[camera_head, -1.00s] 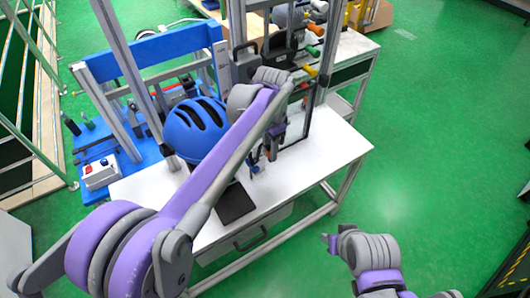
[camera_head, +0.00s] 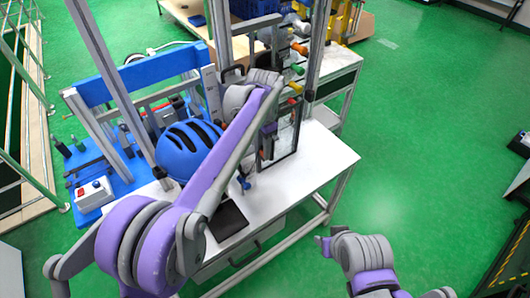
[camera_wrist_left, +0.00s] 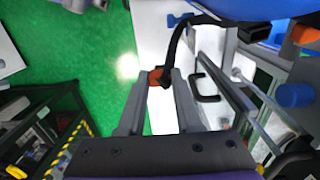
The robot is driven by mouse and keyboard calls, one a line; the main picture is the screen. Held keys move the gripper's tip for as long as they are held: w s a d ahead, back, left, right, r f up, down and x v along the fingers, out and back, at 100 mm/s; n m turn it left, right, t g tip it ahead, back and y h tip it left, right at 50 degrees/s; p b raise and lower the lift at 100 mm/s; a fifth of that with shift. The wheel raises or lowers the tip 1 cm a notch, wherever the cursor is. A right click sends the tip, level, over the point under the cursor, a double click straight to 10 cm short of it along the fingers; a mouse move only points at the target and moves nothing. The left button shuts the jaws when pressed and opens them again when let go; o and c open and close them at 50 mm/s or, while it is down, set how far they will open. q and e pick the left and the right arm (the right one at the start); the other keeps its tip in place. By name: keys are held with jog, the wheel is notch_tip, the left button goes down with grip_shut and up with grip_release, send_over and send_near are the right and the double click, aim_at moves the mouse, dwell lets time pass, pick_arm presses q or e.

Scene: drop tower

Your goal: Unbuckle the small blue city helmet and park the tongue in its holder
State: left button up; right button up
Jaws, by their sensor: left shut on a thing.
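The blue helmet (camera_head: 186,150) with dark vents sits on the stand's left side above the white table. My left arm crosses in front of its right part. My left gripper (camera_wrist_left: 158,84) is shut on a small orange-red buckle piece (camera_wrist_left: 157,76) at the end of a black strap (camera_wrist_left: 178,45). The strap curves up towards the helmet, whose blue edge (camera_wrist_left: 240,8) shows at the top of the wrist view. In the head view the left gripper (camera_head: 266,152) is right of the helmet, above the table. My right gripper (camera_head: 325,244) is low right, away from the table; its jaws are unclear.
The white table (camera_head: 318,165) has free room at right. A black pad (camera_head: 227,219) lies at its front, with a small blue fitting (camera_head: 244,183) behind it. Metal posts and a dark-framed panel (camera_head: 284,135) stand close to my left gripper. A control box (camera_head: 92,194) is at left.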

pick_arm(q)
jog(key=w+a+r+p, duration=0.2)
jog(key=w+r+p, duration=0.1)
jog(key=w+r, duration=0.3)
jog(key=shift+w+r+p, duration=0.2)
jog(key=shift+r+p, duration=0.1)
jog(key=shift+p, duration=0.1)
pick_arm(e)
jog(key=w+r, duration=0.3)
jog(key=r, duration=0.3)
jog(key=shift+w+t, duration=0.15)
jog(key=shift+t, duration=0.25)
pick_arm(q)
jog(key=shift+a, duration=0.15)
jog(key=shift+w+a+f, duration=0.35)
jog(key=shift+w+a, duration=0.15)
jog(key=shift+a, duration=0.7)
jog(key=shift+w+a+f, duration=0.35)
jog(key=shift+w+a, duration=0.2)
jog(key=shift+a, duration=0.6)
jog(key=shift+w+a+f, duration=0.35)
jog(key=shift+w+a, duration=0.15)
jog(key=shift+a, duration=0.7)
jog(key=shift+f, duration=0.1)
jog(key=shift+s+a+f+b, duration=0.1)
jog(key=shift+s+f+b, duration=0.15)
jog(key=shift+f, duration=0.45)
pick_arm(e)
jog(key=shift+s+f, duration=0.4)
